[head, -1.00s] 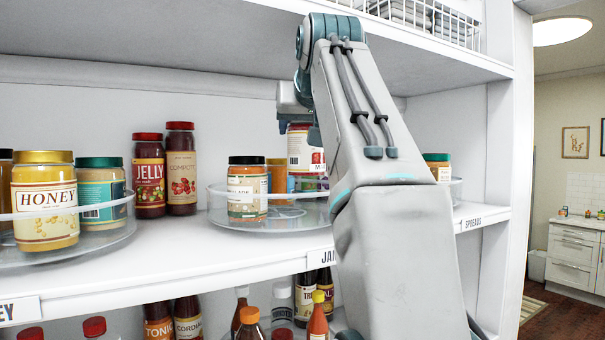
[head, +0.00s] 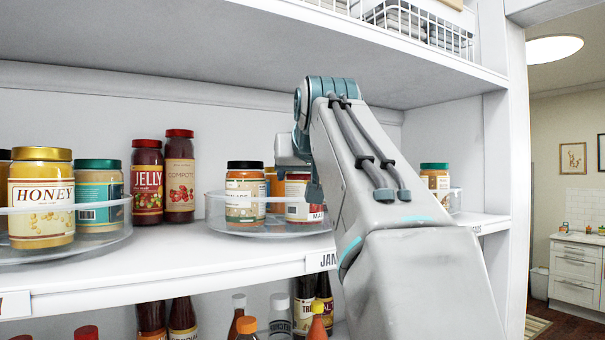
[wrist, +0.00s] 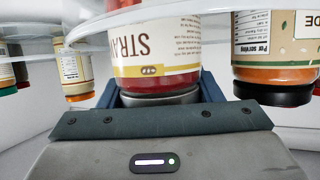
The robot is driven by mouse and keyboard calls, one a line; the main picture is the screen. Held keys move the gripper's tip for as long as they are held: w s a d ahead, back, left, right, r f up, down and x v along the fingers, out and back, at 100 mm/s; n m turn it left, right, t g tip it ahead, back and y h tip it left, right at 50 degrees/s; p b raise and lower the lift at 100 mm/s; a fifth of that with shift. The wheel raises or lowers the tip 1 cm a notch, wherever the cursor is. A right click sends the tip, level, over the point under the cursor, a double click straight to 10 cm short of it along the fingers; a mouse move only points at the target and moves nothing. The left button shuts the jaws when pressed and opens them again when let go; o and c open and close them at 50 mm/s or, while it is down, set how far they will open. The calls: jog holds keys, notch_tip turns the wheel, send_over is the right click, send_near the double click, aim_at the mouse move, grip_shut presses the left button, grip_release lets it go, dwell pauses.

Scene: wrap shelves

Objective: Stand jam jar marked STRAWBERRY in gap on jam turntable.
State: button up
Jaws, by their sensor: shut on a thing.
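The strawberry jam jar (wrist: 150,50) shows upside down in the wrist view, with "STRA" on its cream label and red jam. My gripper (wrist: 158,88) is shut on its lid end. In the head view the jar (head: 303,203) is upright within the clear rim of the jam turntable (head: 270,228); my gripper (head: 300,170) is above it, partly hidden by my arm. I cannot tell whether its base touches the turntable. A black-lidded jar (head: 245,195) stands left of it, and it also shows in the wrist view (wrist: 275,55). An orange jar (head: 273,185) is behind.
A honey jar (head: 41,200) and a green-lidded jar (head: 99,200) stand on another turntable at left. Jelly (head: 147,185) and compote (head: 180,180) jars stand at the back. Another jar (head: 434,180) is at right. The upper shelf (head: 250,45) is overhead.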

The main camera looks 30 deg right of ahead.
jog(key=shift+f, duration=0.1)
jog(key=o, duration=1.4)
jog(key=shift+c, duration=0.2)
jog(key=shift+r, duration=0.2)
jog(key=v, duration=1.2)
jog(key=shift+b, duration=0.45)
jog(key=shift+f, duration=0.1)
